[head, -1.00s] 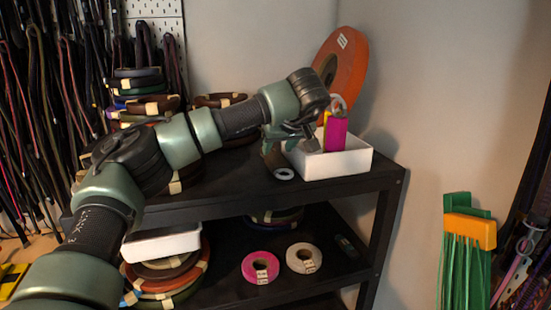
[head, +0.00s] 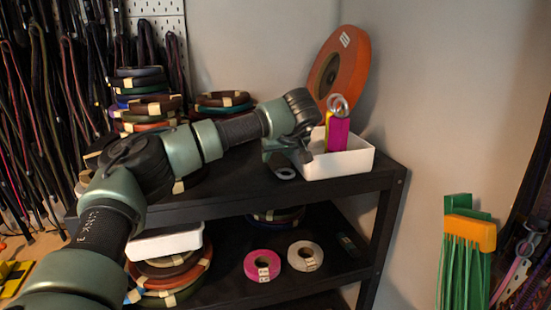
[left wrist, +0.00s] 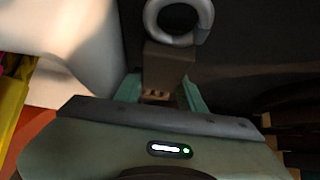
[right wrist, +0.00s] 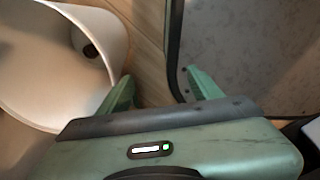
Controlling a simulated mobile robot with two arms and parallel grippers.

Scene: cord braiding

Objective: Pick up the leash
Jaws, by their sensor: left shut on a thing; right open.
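My left gripper (head: 284,158) is at the black cart's top shelf, just left of a white bin (head: 348,164). In the left wrist view its fingers (left wrist: 163,92) are shut on a brown-grey block-shaped piece (left wrist: 168,65) with a grey metal ring (left wrist: 151,22) at its far end. This piece may be the leash; its full length is hidden. In the head view a grey ring (head: 285,174) shows on the shelf just below the gripper. My right gripper (right wrist: 158,88) is open and empty in its wrist view; it is out of the head view.
The bin holds pink (head: 338,134) and yellow pieces with a ring above. An orange reel (head: 351,55) stands behind it. Coiled cords stack at the shelf's left. Pink (head: 262,265) and white rolls lie on the lower shelf. A white round container (right wrist: 50,60) is beside my right gripper.

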